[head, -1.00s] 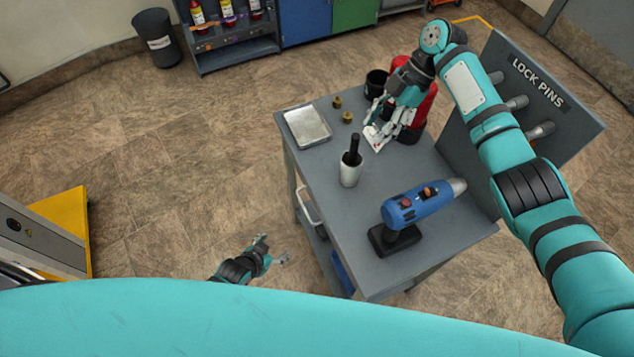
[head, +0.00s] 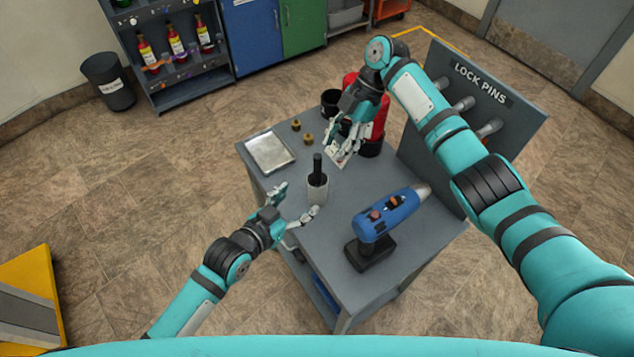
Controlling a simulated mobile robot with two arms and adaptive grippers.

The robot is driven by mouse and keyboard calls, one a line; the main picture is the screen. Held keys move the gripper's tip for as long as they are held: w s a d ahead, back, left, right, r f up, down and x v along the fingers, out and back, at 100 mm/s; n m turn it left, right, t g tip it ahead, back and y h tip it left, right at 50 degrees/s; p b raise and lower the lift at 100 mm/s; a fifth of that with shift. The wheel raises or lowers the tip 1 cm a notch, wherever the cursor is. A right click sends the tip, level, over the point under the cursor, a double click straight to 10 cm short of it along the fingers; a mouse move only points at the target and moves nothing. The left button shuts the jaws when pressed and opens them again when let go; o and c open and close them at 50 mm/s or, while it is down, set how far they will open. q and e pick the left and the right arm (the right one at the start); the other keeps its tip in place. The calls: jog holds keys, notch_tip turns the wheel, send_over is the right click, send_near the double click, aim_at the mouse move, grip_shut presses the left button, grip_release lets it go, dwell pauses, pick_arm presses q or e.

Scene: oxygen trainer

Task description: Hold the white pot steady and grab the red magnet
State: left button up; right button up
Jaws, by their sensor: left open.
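My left gripper (head: 298,203) is open at the table's left edge. Its fingertips are apart, close to the pot's left and front sides; I cannot tell whether they touch it. My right gripper (head: 337,150) points down over the back of the table, behind the pot, beside a red and black cylinder (head: 374,125). I cannot tell whether its fingers hold anything. I cannot make out a red magnet for certain.
A blue drill (head: 385,217) stands on its black base at the front right. A silver tray (head: 270,153) lies at the back left, with two small brass pieces (head: 302,132) and a black cup (head: 331,103) nearby. An upright lock pins panel (head: 470,130) borders the right side.

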aim_at(325, 178)
pick_arm(q)
jog(key=x, duration=1.4)
jog(key=shift+a, duration=0.1)
grip_shut()
dwell(1.1)
